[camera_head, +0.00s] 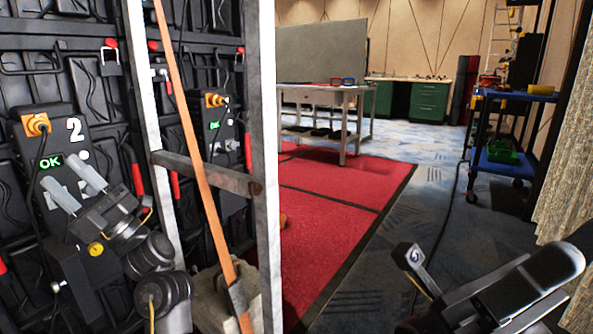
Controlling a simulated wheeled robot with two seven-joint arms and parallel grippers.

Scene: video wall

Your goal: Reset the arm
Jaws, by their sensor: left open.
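My left gripper (59,170) is in front of the black panel wall at the left of the head view. Its two light grey fingers are spread apart, with nothing between them. They point up and to the left, over the face of a black box marked 2 (74,130) that shows a green OK display. I cannot tell whether the fingers touch the box.
A metal frame post (263,130) and a slanting orange strap (190,130) stand just right of my left arm. A second black box (212,122) sits behind them. Beyond are a red mat (330,222), a white table (318,97) and a blue cart (510,165). The carpet between is mostly clear.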

